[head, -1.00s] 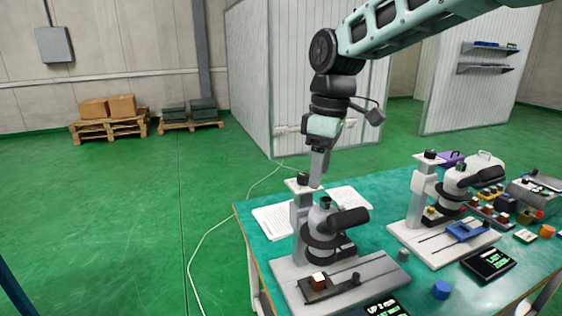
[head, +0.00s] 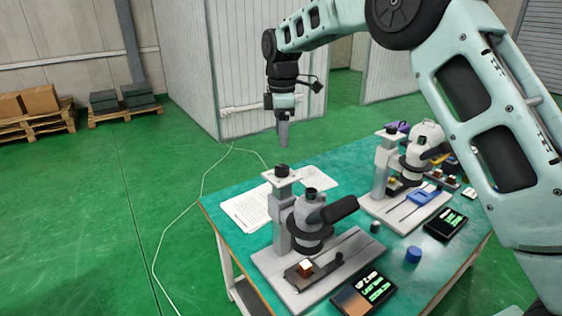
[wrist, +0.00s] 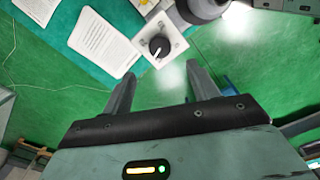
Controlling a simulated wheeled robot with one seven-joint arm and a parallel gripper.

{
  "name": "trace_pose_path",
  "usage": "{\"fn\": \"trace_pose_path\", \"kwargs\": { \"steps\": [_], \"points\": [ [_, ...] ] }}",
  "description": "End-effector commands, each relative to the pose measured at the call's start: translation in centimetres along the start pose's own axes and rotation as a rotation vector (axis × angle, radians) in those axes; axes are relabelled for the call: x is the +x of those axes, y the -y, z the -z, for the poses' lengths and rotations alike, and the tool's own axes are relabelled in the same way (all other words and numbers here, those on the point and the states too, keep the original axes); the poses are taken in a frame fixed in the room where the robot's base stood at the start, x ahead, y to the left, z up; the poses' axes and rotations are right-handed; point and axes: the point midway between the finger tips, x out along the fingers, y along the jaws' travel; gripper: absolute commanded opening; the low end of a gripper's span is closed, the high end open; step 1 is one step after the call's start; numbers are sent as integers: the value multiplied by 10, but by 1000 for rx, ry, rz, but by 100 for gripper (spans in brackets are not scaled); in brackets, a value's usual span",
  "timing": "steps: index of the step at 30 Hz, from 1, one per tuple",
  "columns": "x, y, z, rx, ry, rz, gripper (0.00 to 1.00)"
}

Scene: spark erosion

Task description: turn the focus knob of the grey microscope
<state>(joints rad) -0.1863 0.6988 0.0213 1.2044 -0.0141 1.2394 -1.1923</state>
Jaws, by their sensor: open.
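The grey microscope (head: 310,225) stands on the near part of the green table, with a black eyepiece tube pointing right. Its focus knob (head: 282,169) is a round black knob on a square pale plate at the top of the column. In the wrist view the knob (wrist: 159,46) shows a white pointer line. My gripper (head: 283,143) points down just above the knob, apart from it. In the wrist view my gripper (wrist: 158,76) has its two fingers spread and empty, with the knob beyond the gap between them.
A second, whiter microscope (head: 385,160) stands behind to the right. Paper sheets (head: 247,208) lie left of the grey microscope. A black display box (head: 364,293), a blue cylinder (head: 413,254) and a dark small knob (head: 375,227) sit to the right.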

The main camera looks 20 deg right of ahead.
Motion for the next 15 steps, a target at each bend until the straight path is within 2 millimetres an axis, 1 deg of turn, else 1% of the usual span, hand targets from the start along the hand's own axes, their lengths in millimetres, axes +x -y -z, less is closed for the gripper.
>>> {"fn": "trace_pose_path", "kwargs": {
  "steps": [3, 9, 15],
  "points": [
    [24, 1, 0, -1, 3, 5, 59],
    [63, 1, 0, -1, 2, 3, 59],
    [90, 1, 0, 1, 1, 2, 59]
  ]
}}
